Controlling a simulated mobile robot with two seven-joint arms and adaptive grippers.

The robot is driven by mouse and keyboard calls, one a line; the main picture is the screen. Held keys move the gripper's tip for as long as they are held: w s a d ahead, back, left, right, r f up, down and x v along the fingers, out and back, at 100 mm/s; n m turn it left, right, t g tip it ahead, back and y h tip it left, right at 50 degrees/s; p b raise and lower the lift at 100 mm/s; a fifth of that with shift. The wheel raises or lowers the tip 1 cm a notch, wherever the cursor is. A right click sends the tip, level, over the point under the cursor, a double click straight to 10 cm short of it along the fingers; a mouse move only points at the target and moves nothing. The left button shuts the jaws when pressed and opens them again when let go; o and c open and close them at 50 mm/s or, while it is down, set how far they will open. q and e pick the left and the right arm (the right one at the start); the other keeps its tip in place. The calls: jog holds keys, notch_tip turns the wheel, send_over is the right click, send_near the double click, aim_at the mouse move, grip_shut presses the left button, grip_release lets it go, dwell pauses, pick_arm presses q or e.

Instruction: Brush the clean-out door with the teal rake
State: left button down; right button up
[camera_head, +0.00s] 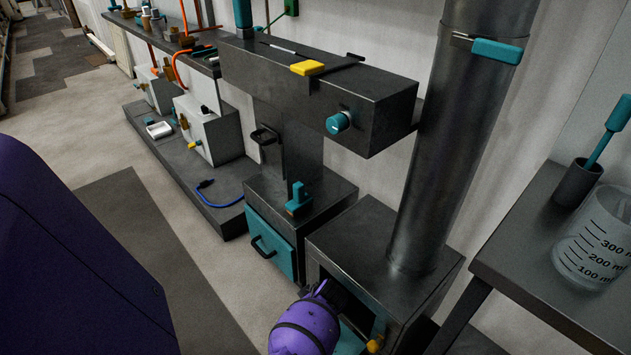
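A teal door with a black handle (266,247) is on the front of the low dark box at centre. The box beside it has a dark front opening, with a teal panel (349,342) partly showing low down. I cannot tell which is the clean-out door. A teal-handled tool (599,146) stands tilted in a dark cup at right. Its lower end is hidden, so I cannot tell if it is the rake. My purple wrist is at that opening. The dark end of what appears to be my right gripper (336,294) shows there, fingers hidden. My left gripper is out of view.
A dark metal pipe (452,150) rises from the right-hand box (375,250). A dark beam (300,85) overhangs the middle. A side table (520,245) at right holds a beaker (592,245). Open floor (95,165) lies to the left.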

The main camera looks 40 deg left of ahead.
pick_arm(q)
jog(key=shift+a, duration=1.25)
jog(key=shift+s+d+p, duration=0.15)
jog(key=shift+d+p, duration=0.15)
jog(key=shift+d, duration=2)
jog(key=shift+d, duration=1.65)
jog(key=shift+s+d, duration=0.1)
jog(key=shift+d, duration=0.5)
